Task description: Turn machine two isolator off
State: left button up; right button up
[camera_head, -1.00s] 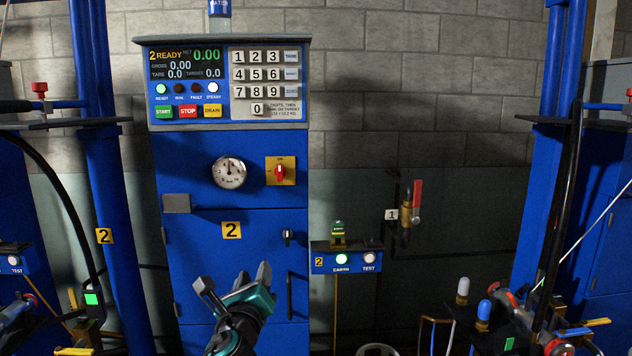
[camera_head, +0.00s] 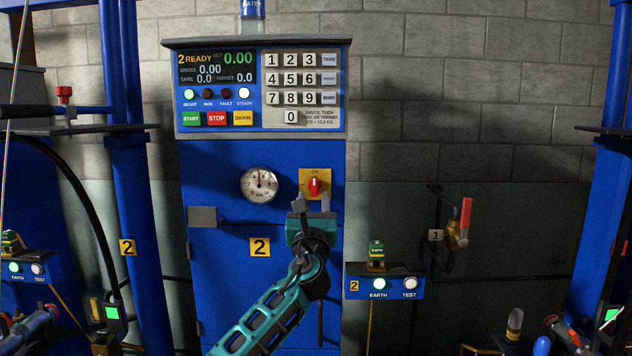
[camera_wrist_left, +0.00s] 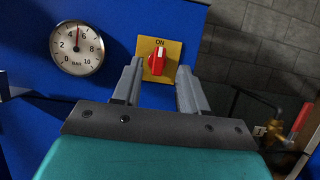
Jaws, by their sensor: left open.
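The machine two isolator (camera_head: 314,185) is a red rotary knob on a yellow plate, on the front of the blue cabinet (camera_head: 215,255) marked 2. In the left wrist view the knob (camera_wrist_left: 157,61) stands upright, in line with the word ON above it. My left gripper (camera_head: 312,204) is open and empty, just below the knob in the head view. In the left wrist view its two fingers point toward the plate, with the knob showing between and beyond them. I see no contact with the knob. My right gripper is not in view.
A pressure gauge (camera_head: 260,185) sits left of the isolator. A control panel (camera_head: 255,90) with screen and keypad juts out above. An EARTH/TEST box (camera_head: 384,288) and a red-handled valve (camera_head: 465,220) are to the right.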

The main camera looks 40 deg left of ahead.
aim_at(314, 184)
pick_arm(q)
jog(key=x, duration=0.8)
jog(key=shift+w+a, duration=0.1)
jog(key=shift+w, duration=0.05)
grip_shut()
